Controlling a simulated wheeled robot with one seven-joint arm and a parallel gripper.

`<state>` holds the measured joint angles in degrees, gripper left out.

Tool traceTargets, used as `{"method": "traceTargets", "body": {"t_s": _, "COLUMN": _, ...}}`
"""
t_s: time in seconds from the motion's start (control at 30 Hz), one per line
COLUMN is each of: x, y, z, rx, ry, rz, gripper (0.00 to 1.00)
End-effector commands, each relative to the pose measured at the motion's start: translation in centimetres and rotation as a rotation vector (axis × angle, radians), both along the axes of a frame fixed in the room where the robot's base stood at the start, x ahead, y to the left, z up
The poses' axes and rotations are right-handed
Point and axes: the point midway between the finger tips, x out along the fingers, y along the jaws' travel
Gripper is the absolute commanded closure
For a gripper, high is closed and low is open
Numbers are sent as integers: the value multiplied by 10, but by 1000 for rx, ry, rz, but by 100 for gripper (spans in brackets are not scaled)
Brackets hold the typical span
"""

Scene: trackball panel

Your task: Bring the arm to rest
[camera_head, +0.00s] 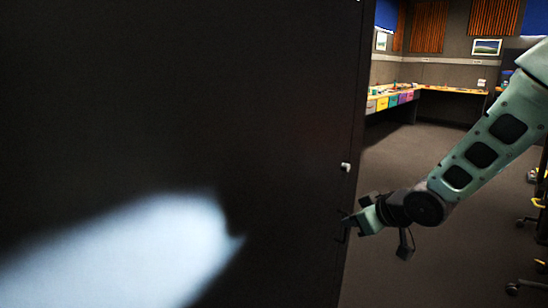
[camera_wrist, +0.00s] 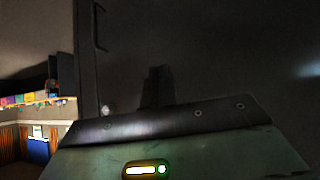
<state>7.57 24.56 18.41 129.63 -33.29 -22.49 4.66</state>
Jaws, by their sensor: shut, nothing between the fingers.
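My gripper (camera_head: 347,219) is at the right edge of a large dark door or panel (camera_head: 260,120) in the head view. Its fingers are small and dark against the panel, and they are shut with nothing between them. In the wrist view the closed fingers (camera_wrist: 157,86) stand up in front of the dark panel (camera_wrist: 220,60). My arm reaches in from the right side of the head view. Whether the fingertips touch the panel, I cannot tell.
A dark handle (camera_wrist: 99,28) and a small pale knob (camera_head: 346,167) are on the panel near its edge. Beyond is open carpet (camera_head: 400,160). A long desk (camera_head: 450,91) with coloured drawers stands at the back. Chair bases (camera_head: 528,285) are at the far right.

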Motion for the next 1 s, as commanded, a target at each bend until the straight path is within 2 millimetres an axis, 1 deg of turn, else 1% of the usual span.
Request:
{"method": "traceTargets", "body": {"t_s": 0.03, "x": -27, "y": 18, "z": 5, "rx": -51, "ry": 59, "rz": 3, "gripper": 100}}
{"method": "traceTargets", "body": {"t_s": 0.07, "x": -43, "y": 24, "z": 6, "rx": -79, "ry": 100, "rz": -2, "gripper": 100}}
{"method": "traceTargets", "body": {"t_s": 0.1, "x": -66, "y": 32, "z": 7, "rx": -118, "ry": 156, "rz": -6, "gripper": 100}}
{"method": "traceTargets", "body": {"t_s": 0.17, "x": -104, "y": 42, "z": 9, "rx": -173, "ry": 242, "rz": -9, "gripper": 100}}
{"method": "traceTargets", "body": {"t_s": 0.2, "x": -130, "y": 46, "z": 10, "rx": -206, "ry": 299, "rz": -12, "gripper": 100}}
{"method": "traceTargets", "body": {"t_s": 0.27, "x": -166, "y": 50, "z": 12, "rx": -249, "ry": 378, "rz": -13, "gripper": 100}}
{"method": "traceTargets", "body": {"t_s": 0.3, "x": -189, "y": 52, "z": 13, "rx": -275, "ry": 426, "rz": -10, "gripper": 100}}
{"method": "traceTargets", "body": {"t_s": 0.37, "x": -220, "y": 53, "z": 14, "rx": -308, "ry": 492, "rz": -5, "gripper": 100}}
{"method": "traceTargets", "body": {"t_s": 0.4, "x": -240, "y": 53, "z": 16, "rx": -327, "ry": 532, "rz": -1, "gripper": 100}}
{"method": "traceTargets", "body": {"t_s": 0.47, "x": -267, "y": 52, "z": 18, "rx": -355, "ry": 589, "rz": 6, "gripper": 100}}
{"method": "traceTargets", "body": {"t_s": 0.5, "x": -284, "y": 51, "z": 19, "rx": -371, "ry": 624, "rz": 12, "gripper": 100}}
{"method": "traceTargets", "body": {"t_s": 0.63, "x": -339, "y": 46, "z": 24, "rx": -423, "ry": 734, "rz": 36, "gripper": 100}}
{"method": "traceTargets", "body": {"t_s": 0.7, "x": -335, "y": 45, "z": 48, "rx": -418, "ry": 735, "rz": 28, "gripper": 100}}
{"method": "traceTargets", "body": {"t_s": 0.87, "x": -334, "y": 45, "z": 80, "rx": -418, "ry": 734, "rz": 27, "gripper": 100}}
{"method": "traceTargets", "body": {"t_s": 1.0, "x": -333, "y": 45, "z": 115, "rx": -417, "ry": 733, "rz": 26, "gripper": 100}}
